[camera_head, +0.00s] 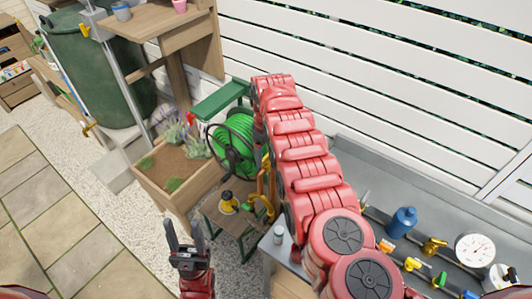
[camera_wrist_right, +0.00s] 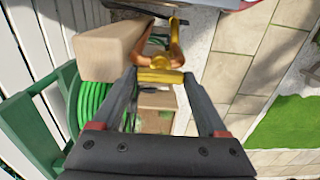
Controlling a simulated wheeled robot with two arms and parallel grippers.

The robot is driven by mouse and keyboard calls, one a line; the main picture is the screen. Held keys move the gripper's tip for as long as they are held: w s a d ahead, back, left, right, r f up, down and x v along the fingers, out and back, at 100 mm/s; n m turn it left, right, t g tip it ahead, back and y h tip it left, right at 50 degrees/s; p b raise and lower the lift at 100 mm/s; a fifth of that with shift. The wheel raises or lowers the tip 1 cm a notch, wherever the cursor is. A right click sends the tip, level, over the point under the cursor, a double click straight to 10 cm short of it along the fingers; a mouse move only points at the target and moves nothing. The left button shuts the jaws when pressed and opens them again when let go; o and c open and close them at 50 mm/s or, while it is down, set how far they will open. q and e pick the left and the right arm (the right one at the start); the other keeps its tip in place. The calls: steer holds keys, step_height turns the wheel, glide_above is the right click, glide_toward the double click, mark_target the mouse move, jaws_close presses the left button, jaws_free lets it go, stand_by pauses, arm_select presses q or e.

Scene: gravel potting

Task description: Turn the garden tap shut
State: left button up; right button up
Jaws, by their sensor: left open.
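In the right wrist view, a yellow bar (camera_wrist_right: 160,76) with copper-coloured curved arms (camera_wrist_right: 175,55) behind it looks like the garden tap's handle and body. My right gripper (camera_wrist_right: 160,82) has its fingers wide apart, one at each end of the yellow bar. I cannot tell whether they touch it. My left gripper (camera_head: 186,240) is open and empty at the lower middle, pointing up, in front of the planter and away from the tap.
A green hose reel (camera_head: 236,140) stands beside my right arm. A green barrel (camera_head: 95,75) is at left.

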steer(key=c, duration=0.8)
steer(key=shift+w+f+m+b, duration=0.1)
steer(key=shift+m+b, duration=0.85)
steer(key=shift+m, duration=0.15)
steer(key=m+b, duration=0.7)
steer(key=b, duration=0.1)
steer(key=shift+m+b, duration=0.7)
steer(key=shift+m, duration=0.2)
steer(key=shift+m+b, duration=0.3)
steer(key=shift+m, duration=0.6)
steer(key=m, duration=0.5)
steer(key=shift+r, duration=0.25)
